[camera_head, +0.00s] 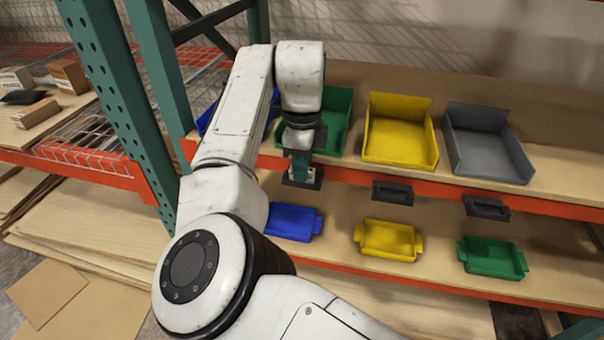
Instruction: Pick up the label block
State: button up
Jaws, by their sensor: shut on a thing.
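My gripper (301,158) points down in front of the upper shelf's edge, below the green bin. It is shut on a small teal-green block (299,168), which I take to be the label block. The block is upright and partly covered by the jaws. A dark holder (310,184) on the shelf edge is right at the block's lower end. I cannot tell whether the block still touches it.
Two more dark holders (392,192) (487,207) sit along the orange shelf edge. Above stand green (335,112), yellow (402,142) and grey (490,150) bins, with a blue one behind my arm. Blue (293,222), yellow (388,241) and green (492,258) trays lie below. A green post (150,120) stands left.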

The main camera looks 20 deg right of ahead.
grip_shut()
jog(key=shift+r, duration=0.4)
notch_tip(320, 180, up, 2)
jog(key=shift+r+b, duration=0.15)
jog(key=shift+b, duration=0.15)
jog(key=s+a+r+p, duration=0.5)
jog(key=s+r, duration=0.8)
jog(key=r, duration=0.1)
jog(key=shift+a, duration=0.1)
